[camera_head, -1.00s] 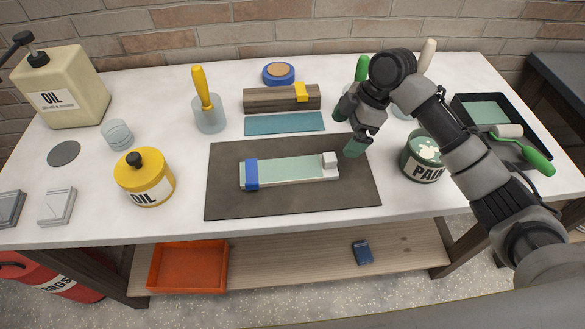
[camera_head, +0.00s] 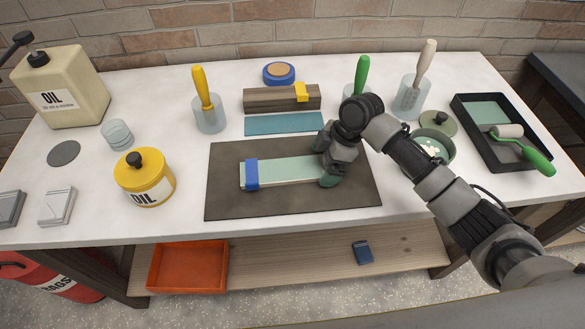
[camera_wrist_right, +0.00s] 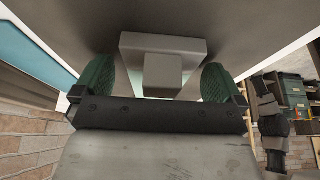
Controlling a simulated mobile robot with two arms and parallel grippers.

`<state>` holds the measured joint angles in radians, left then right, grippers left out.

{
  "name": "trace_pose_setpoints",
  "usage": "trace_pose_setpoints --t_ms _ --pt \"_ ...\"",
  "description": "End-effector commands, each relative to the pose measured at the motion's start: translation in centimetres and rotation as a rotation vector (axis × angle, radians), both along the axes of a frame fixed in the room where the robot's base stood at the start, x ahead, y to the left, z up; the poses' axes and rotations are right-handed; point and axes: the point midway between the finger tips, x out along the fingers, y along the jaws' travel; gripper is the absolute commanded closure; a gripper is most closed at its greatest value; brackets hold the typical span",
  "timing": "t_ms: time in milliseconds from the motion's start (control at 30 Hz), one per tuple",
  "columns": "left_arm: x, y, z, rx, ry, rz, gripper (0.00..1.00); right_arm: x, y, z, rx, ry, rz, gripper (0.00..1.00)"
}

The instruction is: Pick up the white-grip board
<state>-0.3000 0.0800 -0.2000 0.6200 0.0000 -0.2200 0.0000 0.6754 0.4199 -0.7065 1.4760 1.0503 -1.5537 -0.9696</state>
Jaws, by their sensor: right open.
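The white-grip board (camera_head: 291,169) is a long, pale green-topped board with a blue band (camera_head: 252,174) near its left end. It lies on a dark mat (camera_head: 230,205) in the middle of the table. My right gripper (camera_head: 328,170) is over the board's right end and hides the white grip in the head view. In the right wrist view the pale grip block (camera_wrist_right: 163,75) shows between the two green fingers of my open right gripper (camera_wrist_right: 158,80), with gaps on both sides. My left gripper is not in view.
A wooden block with a yellow grip (camera_head: 270,101) and a teal strip (camera_head: 285,123) lie behind the mat. A yellow oil tin (camera_head: 145,180) stands left. The paint pot (camera_head: 430,145), its lid (camera_head: 438,122) and a roller tray (camera_head: 485,150) are right. The mat's left part is clear.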

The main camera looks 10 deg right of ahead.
Motion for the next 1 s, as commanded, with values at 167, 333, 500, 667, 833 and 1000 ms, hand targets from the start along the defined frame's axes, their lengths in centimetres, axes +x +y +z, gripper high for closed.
trace_pose_setpoints --t_ms 167,333,500,667,833,1000 --pt "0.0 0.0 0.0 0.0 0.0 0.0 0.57 0.0 0.0 0.0 0.0 -0.001 0.0 0.18" --pt "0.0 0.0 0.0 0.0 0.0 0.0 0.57 0.0 0.0 0.1 0.0 -0.001 0.0 0.44" --pt "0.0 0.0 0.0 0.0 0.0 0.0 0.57 0.0 0.0 0.1 0.001 -0.001 0.0 0.53" --pt "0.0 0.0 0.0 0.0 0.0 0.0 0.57 0.1 0.0 0.5 0.001 -0.003 0.0 0.53" --pt "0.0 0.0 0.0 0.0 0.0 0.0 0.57 0.1 -0.1 3.1 0.0 -0.007 0.0 0.53" --pt "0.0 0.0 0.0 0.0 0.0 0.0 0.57 0.1 0.0 6.6 0.001 -0.006 0.002 0.53"
